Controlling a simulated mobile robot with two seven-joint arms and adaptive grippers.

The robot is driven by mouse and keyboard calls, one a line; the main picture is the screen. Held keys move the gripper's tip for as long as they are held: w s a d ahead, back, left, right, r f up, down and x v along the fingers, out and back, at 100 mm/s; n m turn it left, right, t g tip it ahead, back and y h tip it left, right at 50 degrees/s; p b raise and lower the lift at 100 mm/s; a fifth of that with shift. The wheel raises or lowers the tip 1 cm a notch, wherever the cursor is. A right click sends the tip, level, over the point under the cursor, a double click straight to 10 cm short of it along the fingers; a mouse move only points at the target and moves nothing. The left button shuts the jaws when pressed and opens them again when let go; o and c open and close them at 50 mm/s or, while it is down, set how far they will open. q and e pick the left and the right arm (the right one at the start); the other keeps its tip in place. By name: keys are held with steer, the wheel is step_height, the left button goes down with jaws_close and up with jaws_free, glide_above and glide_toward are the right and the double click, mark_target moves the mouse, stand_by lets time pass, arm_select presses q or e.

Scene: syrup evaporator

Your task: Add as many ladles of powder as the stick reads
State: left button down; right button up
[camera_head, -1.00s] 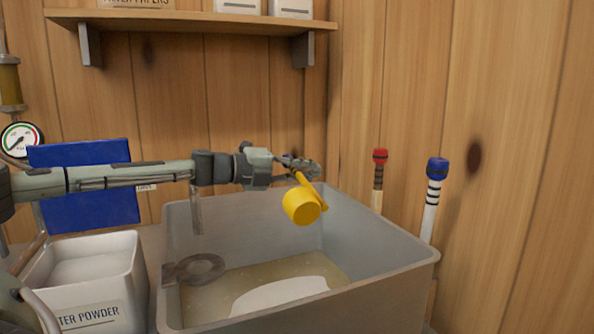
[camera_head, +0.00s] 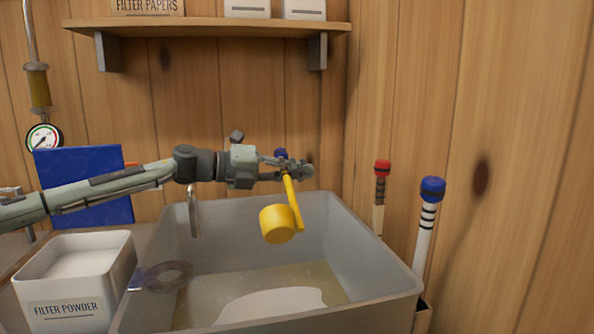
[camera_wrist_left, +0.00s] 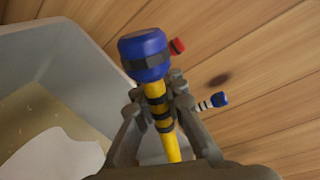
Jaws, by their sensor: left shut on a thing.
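My left gripper (camera_head: 291,168) is shut on the handle of a yellow ladle (camera_head: 277,223), whose cup hangs tilted above the grey vat (camera_head: 393,268). The cup's inside is hidden. In the left wrist view the ladle's handle (camera_wrist_left: 153,90) shows a blue knob and black bands between the fingers (camera_wrist_left: 160,115). The vat holds amber liquid (camera_head: 195,301) with a white powder patch (camera_head: 270,303). The open filter powder bin (camera_head: 65,309) at left holds white powder (camera_head: 78,264). A white stick (camera_head: 423,243) with a blue cap and several black bands stands right of the vat.
A red-capped stick (camera_head: 379,198) with dark bands stands behind the vat's right rim. A blue panel (camera_head: 105,205) stands behind the bin. A shelf (camera_head: 200,27) and wooden wall close off the back.

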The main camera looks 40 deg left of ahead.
steer(key=w+d+b+v, duration=0.1)
steer(key=b+v, duration=0.4)
steer(key=v, duration=0.5)
arm_select(q)
steer(key=s+d+r+m+t+b, duration=0.1)
steer(key=s+d+r+m, duration=0.2)
steer(key=r+m, duration=0.2)
steer(key=s+d+r+m+t+b, duration=0.1)
steer(key=s+d+r+m, duration=0.2)
steer(key=r+m, duration=0.3)
steer(key=shift+s+d+r+m, duration=0.3)
steer(key=shift+d+r, duration=0.15)
steer(key=shift+d, duration=0.35)
arm_select(e)
steer(key=w+a+r+n+t+y, duration=0.1)
steer(key=w+a+r+t+y, duration=0.1)
steer(key=w+a+r+t, duration=0.4)
steer(key=w+a, duration=0.1)
steer(key=w, duration=0.2)
steer(key=shift+a, duration=0.25)
